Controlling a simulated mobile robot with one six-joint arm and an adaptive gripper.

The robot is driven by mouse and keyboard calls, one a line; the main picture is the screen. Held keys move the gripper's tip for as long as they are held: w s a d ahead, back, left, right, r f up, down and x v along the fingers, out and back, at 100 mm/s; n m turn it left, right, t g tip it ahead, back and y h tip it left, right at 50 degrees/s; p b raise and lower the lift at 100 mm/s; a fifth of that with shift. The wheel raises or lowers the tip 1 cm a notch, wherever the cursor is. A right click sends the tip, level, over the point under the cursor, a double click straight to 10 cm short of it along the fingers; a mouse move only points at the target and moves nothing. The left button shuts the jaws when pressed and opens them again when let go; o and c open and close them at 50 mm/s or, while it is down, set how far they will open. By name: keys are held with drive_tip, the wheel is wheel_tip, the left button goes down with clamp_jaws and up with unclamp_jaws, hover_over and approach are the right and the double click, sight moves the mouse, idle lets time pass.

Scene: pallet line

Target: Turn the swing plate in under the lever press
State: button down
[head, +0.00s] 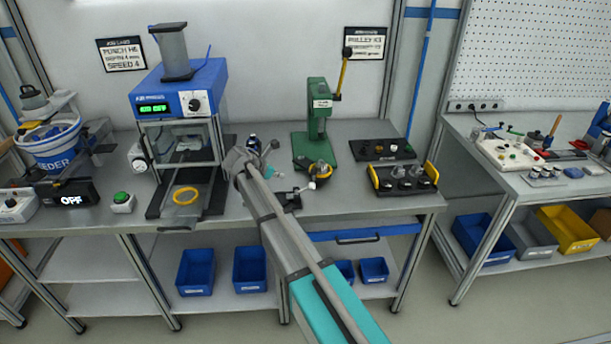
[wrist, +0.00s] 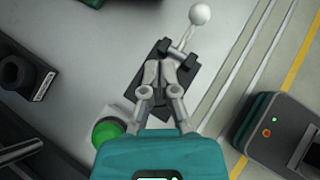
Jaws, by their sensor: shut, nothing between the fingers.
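The green lever press (head: 317,130) stands on the bench, its yellow-handled lever (head: 342,76) raised. The swing plate (head: 304,166), a dark round plate with a yellow ringed part on it, shows at the front of the press base, partly hidden. My gripper (wrist: 166,72) is shut and empty in the wrist view. Its fingers are over a dark block (wrist: 150,97) with a metal lever and a white ball knob (wrist: 200,14); I cannot tell if they touch it. In the head view my arm hides most of the gripper, left of the press.
The blue punch machine (head: 180,100) stands to the left. A black tray (head: 383,150) and a yellow-handled tray (head: 403,180) lie to the right of the press. A green button (wrist: 106,133) sits beside my gripper. The bench's front edge is close by.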

sight(313, 177)
drive_tip(key=shift+f, duration=0.1)
drive_tip(key=b+x, duration=0.6)
drive_tip(key=x, duration=0.4)
drive_tip(key=shift+f+b, duration=0.15)
drive_tip(key=shift+b, duration=0.2)
drive_tip(key=shift+w+d+r+p, duration=0.2)
drive_tip(key=shift+w+d+p, duration=0.1)
drive_tip(key=shift+d, duration=0.15)
drive_tip(key=shift+w+d+r+p, duration=0.15)
drive_tip(key=shift+w+d+r, duration=0.15)
drive_tip(key=shift+d, duration=0.15)
drive_tip(key=shift+w+d+r, duration=0.1)
drive_tip(key=shift+w+d, duration=0.35)
drive_tip(key=shift+d, duration=0.3)
drive_tip(key=shift+d, duration=0.15)
